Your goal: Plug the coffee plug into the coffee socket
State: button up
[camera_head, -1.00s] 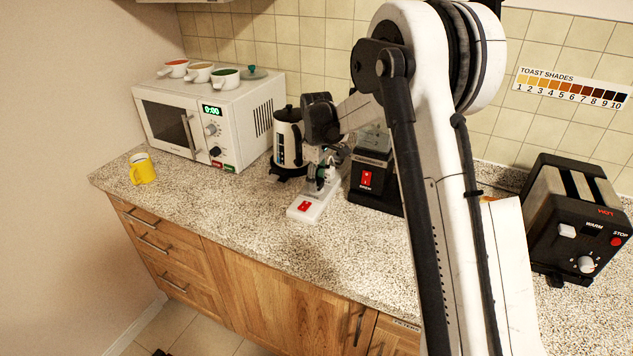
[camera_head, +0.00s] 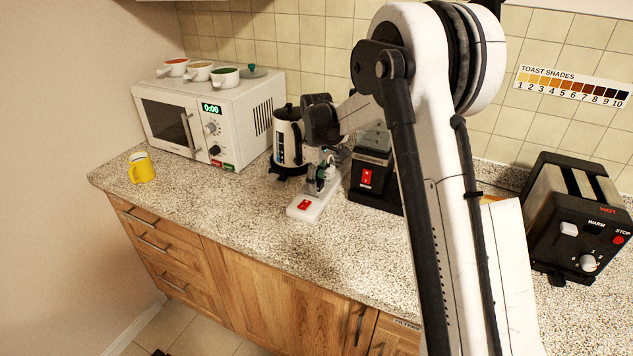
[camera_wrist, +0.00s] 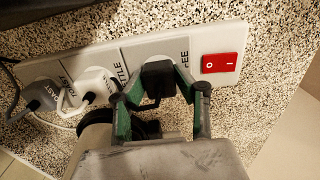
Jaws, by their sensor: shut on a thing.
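My gripper (camera_wrist: 157,92) is shut on the black coffee plug (camera_wrist: 157,72), with one green-edged finger on each side of it. The plug is at the coffee socket (camera_wrist: 180,46) on the white power strip (camera_wrist: 243,45) and covers part of its label, leaving "FEE" readable. I cannot tell whether the plug is fully seated. A dark cord shows below it between the fingers. In the head view my gripper (camera_head: 321,180) is over the far part of the strip (camera_head: 304,210); the plug is too small to make out there.
A white plug (camera_wrist: 95,84) sits at the kettle socket and a grey plug (camera_wrist: 40,98) at the toast end. The strip has a red switch (camera_wrist: 219,62). The kettle (camera_head: 289,138) and black coffee machine (camera_head: 367,187) stand close by. The counter in front is clear.

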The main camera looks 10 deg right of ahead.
jog(key=shift+f, duration=0.2)
jog(key=o, duration=1.2)
jog(key=shift+c, duration=0.2)
jog(key=shift+r, duration=0.1)
notch_tip(320, 180, up, 12)
